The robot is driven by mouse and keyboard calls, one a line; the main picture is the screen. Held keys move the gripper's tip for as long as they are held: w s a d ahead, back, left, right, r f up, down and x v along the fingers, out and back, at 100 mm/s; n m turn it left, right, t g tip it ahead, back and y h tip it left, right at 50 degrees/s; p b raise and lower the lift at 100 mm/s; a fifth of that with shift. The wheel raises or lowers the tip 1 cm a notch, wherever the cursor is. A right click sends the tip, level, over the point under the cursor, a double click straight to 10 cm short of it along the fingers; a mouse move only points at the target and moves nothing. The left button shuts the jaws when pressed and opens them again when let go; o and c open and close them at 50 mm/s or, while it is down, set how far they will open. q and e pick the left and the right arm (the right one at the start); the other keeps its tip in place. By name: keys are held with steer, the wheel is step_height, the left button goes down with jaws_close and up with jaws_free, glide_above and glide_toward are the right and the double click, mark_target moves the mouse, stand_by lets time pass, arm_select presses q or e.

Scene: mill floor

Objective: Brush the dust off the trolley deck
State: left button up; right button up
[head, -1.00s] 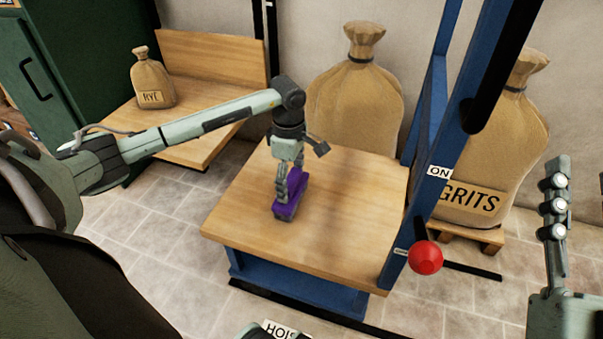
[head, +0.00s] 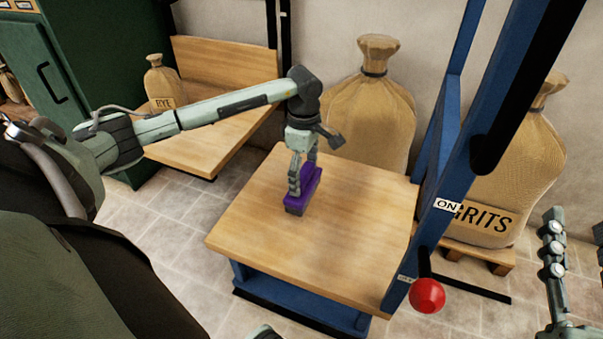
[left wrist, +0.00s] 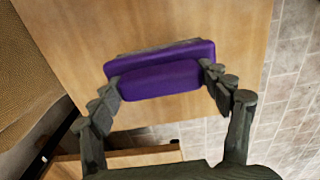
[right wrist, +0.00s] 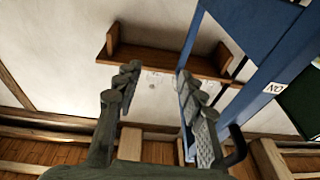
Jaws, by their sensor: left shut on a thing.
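The trolley deck (head: 345,240) is a pale wooden board on a blue frame in the middle of the head view. My left gripper (head: 302,176) is above its far left part, shut on a purple brush (head: 305,190). The brush is at the deck surface, its dark grey underside facing down; I cannot tell if it touches. In the left wrist view the purple brush (left wrist: 160,78) lies between the two fingertips, with deck wood behind. No distinct dust shows on the deck. My right gripper (right wrist: 157,80) is open and empty; it shows at the head view's right edge.
A blue upright with an ON label (head: 447,205) and a red knob (head: 427,295) stand at the deck's right. A large sack (head: 368,115) and a grits sack (head: 510,180) stand behind. A rye sack (head: 163,85) sits on a wooden surface at left.

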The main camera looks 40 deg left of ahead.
arm_select(q)
steer(key=shift+r+p, duration=0.35)
steer(key=shift+r, duration=0.25)
steer(key=shift+r+p, duration=0.35)
steer(key=shift+r, duration=0.25)
steer(key=shift+r+p, duration=0.3)
steer(key=shift+r, duration=0.25)
steer(key=shift+r+p, duration=0.4)
steer(key=shift+r, duration=0.2)
arm_select(e)
steer(key=s+d+f+g+h, duration=0.1)
steer(key=d+f+g+h, duration=0.3)
steer(key=f, duration=0.9)
steer(key=shift+d+f+m+g+h, duration=0.3)
steer(key=shift+d+g, duration=1.1)
steer(key=shift+d, duration=0.55)
